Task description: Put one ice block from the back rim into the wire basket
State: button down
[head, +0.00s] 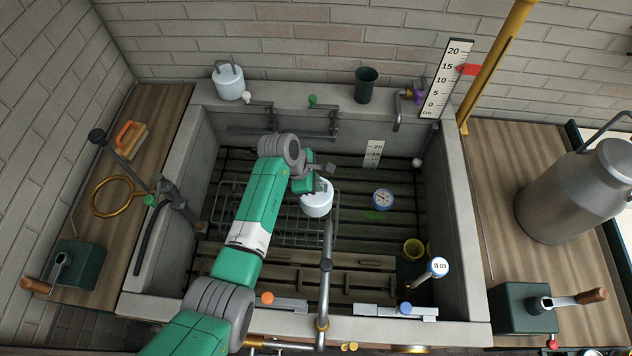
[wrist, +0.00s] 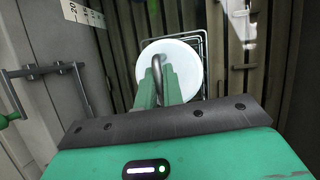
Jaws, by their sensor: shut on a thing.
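My gripper (head: 317,184) is shut on the metal handle of a pale white-blue round ice block (head: 316,203). In the wrist view my gripper's green fingers (wrist: 158,82) meet at the handle, over the block's round top (wrist: 181,60). The block hangs upright over the right part of the wire basket (head: 275,238) in the head view; its exact height is hard to tell. The basket's wire rim (wrist: 203,40) shows behind the block in the wrist view. The basket is inside the stone trough, partly hidden by my arm. Another ice block (head: 229,84) stands on the back rim at left.
A dark green cup (head: 366,85) and taps stand on the back rim (head: 290,100). A metal spout (head: 326,265) rises from the front rim close to the held block.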

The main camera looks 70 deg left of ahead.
aim_at(316, 198)
notch_tip(316, 198, down, 10)
jog(key=b, duration=0.6)
jog(key=shift+r, duration=0.15)
jog(key=c, duration=0.9)
grip_release()
notch_tip(316, 198, up, 12)
jog(key=p, duration=1.2)
dwell(0.4)
